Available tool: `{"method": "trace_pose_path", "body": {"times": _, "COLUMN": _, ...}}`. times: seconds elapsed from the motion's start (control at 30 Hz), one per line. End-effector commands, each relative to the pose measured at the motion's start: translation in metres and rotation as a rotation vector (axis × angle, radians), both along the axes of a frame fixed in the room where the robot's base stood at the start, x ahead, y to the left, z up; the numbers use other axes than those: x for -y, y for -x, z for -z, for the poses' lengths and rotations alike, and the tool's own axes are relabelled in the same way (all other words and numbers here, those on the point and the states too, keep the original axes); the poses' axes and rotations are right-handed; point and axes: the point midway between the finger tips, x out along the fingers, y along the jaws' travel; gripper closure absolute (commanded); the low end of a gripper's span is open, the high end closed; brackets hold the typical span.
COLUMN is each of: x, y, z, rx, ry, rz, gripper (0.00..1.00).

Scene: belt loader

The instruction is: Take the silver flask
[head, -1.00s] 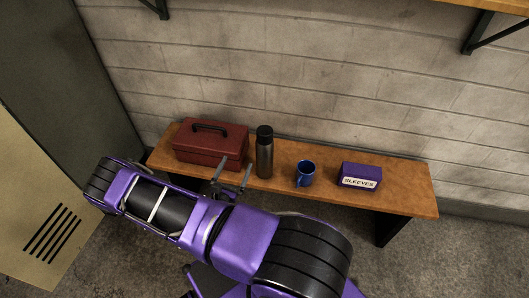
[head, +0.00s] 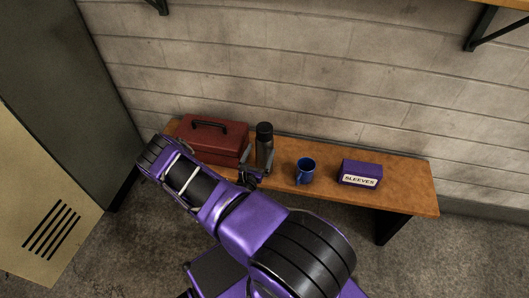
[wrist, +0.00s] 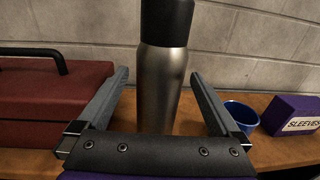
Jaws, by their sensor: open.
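The silver flask (head: 264,143), with a black cap, stands upright on the wooden bench between the red toolbox and the blue mug. In the wrist view the flask (wrist: 161,85) rises between the two fingers of my gripper (wrist: 165,85). The fingers are open, with one on each side of the flask and a visible gap to each. In the head view my gripper (head: 258,168) is at the flask's lower front, partly hiding its base.
The red toolbox (head: 210,135) is close on the left of the flask. The blue mug (head: 305,172) and the purple "SLEEVES" box (head: 360,172) stand to the right on the wooden bench (head: 405,190). A block wall (head: 300,75) is behind.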

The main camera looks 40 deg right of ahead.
Motion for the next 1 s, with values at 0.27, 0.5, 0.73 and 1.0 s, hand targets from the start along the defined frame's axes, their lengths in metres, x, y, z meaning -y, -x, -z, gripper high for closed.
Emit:
{"method": "trace_pose_path", "body": {"times": 0.27, "x": 0.031, "y": -0.020, "z": 0.003, "rx": 0.004, "ry": 0.000, "rz": 0.003, "gripper": 0.00}}
{"method": "trace_pose_path", "body": {"times": 0.5, "x": 0.043, "y": -0.029, "z": 0.002, "rx": 0.001, "ry": 0.000, "rz": 0.000, "gripper": 0.00}}
{"method": "trace_pose_path", "body": {"times": 0.73, "x": 0.043, "y": -0.029, "z": 0.002, "rx": 0.001, "ry": 0.000, "rz": 0.000, "gripper": 0.14}}
{"method": "trace_pose_path", "body": {"times": 1.0, "x": 0.043, "y": -0.029, "z": 0.002, "rx": 0.001, "ry": 0.000, "rz": 0.001, "gripper": 0.63}}
